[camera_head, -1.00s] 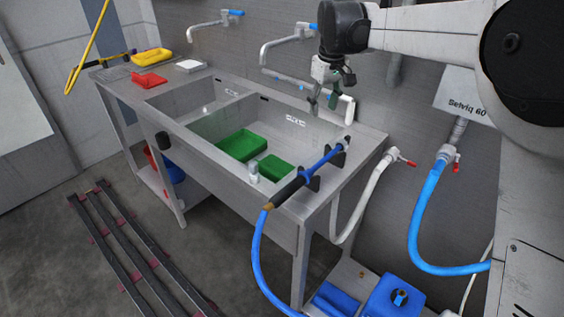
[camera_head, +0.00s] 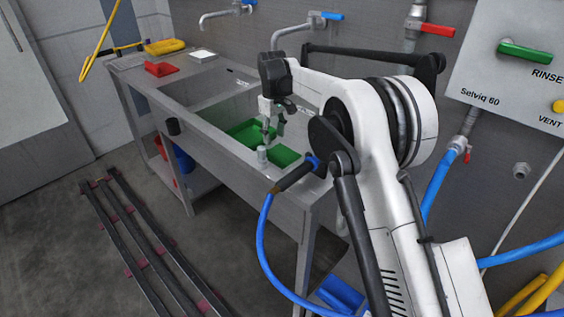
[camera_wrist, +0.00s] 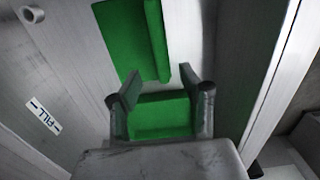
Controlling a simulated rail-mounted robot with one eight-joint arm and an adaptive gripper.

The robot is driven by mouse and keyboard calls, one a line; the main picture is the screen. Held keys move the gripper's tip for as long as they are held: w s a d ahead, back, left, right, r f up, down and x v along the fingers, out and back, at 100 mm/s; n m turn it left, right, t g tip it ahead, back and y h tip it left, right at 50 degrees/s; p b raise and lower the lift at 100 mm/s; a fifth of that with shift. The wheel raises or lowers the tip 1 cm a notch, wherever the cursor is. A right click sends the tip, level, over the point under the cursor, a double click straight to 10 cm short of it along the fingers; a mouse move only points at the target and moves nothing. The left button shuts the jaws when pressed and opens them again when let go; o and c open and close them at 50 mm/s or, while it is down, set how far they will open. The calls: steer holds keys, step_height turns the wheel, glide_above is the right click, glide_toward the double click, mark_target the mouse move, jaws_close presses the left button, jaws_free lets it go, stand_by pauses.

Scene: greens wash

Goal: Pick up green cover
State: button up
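Two green pieces lie in the sink (camera_head: 204,125). The larger one (camera_head: 243,131) is tray-like with a raised edge and also shows at the top of the wrist view (camera_wrist: 122,38). The smaller one (camera_head: 284,156) lies nearer the sink's front right end. I cannot tell for sure which is the cover. My gripper (camera_head: 272,133) points down over the sink. In the wrist view my gripper (camera_wrist: 160,88) is open, its fingers apart, with the smaller green piece (camera_wrist: 160,118) showing between and below them. I cannot tell whether the fingers touch it.
A grey cylinder (camera_head: 262,155) stands at the sink's front by a hose nozzle (camera_head: 296,174). Taps (camera_head: 300,28) reach over the sink from the wall. A red tray (camera_head: 160,69) and a yellow tray (camera_head: 165,46) sit at the counter's far end. Rails (camera_head: 135,240) lie on the floor.

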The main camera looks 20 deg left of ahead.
mark_target(277, 156)
step_height(277, 156, down, 5)
steer(key=shift+f, duration=0.15)
steer(key=f, duration=0.2)
steer(key=d+f+b, duration=0.1)
steer(key=f, duration=0.1)
steer(key=shift+s+f, duration=0.1)
steer(key=shift+s, duration=0.1)
steer(key=shift+f, duration=0.5)
steer(key=shift+c, duration=0.2)
jaws_close()
